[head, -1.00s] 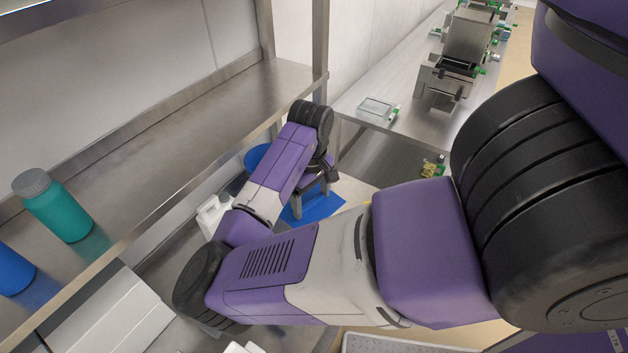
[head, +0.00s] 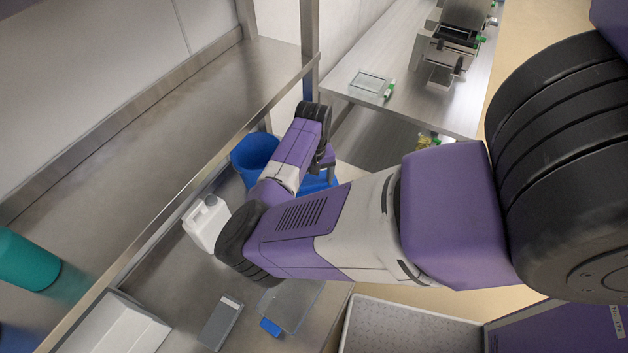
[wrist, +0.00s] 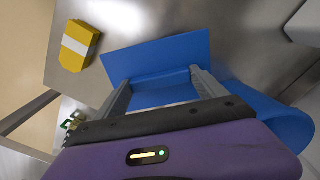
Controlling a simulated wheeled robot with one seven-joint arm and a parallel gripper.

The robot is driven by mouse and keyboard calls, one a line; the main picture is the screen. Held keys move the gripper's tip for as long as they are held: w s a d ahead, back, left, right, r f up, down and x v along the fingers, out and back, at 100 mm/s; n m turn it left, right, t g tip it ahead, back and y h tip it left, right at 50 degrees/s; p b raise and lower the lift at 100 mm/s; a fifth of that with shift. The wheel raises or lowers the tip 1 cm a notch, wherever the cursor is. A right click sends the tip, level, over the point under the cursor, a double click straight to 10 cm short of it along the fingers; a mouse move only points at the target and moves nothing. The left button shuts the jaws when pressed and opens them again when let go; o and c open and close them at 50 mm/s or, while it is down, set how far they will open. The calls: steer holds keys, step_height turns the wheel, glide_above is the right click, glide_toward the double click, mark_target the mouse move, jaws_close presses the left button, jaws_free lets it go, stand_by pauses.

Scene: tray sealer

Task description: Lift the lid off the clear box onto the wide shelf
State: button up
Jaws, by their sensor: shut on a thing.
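My gripper (wrist: 160,82) is shut on a flat blue lid (wrist: 165,55), with blue showing between its spread fingers in the wrist view. In the head view, the lid (head: 316,185) shows partly behind my arm, with my gripper (head: 325,170) mostly hidden. A clear, see-through box (head: 298,300) with a small blue piece at its front stands on the steel counter at the lower middle, apart from the lid. A long steel shelf (head: 170,125) runs along the left wall. Whether this is the wide shelf I cannot tell.
A blue bucket (head: 254,152) and white jug (head: 205,222) stand near my arm. A grey flat device (head: 222,322) lies beside the clear box. A yellow block (wrist: 80,45) shows in the wrist view.

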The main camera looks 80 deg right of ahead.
step_height(320, 180, down, 4)
steer(key=b, duration=0.3)
steer(key=shift+f+b, duration=0.1)
steer(key=shift+b, duration=0.25)
steer(key=shift+f+b, duration=0.35)
steer(key=shift+f, duration=0.55)
steer(key=shift+r+p, duration=0.1)
steer(key=shift+p, duration=0.25)
steer(key=shift+f, duration=0.25)
stand_by(0.3)
steer(key=o, duration=1.3)
steer(key=shift+c, duration=0.8)
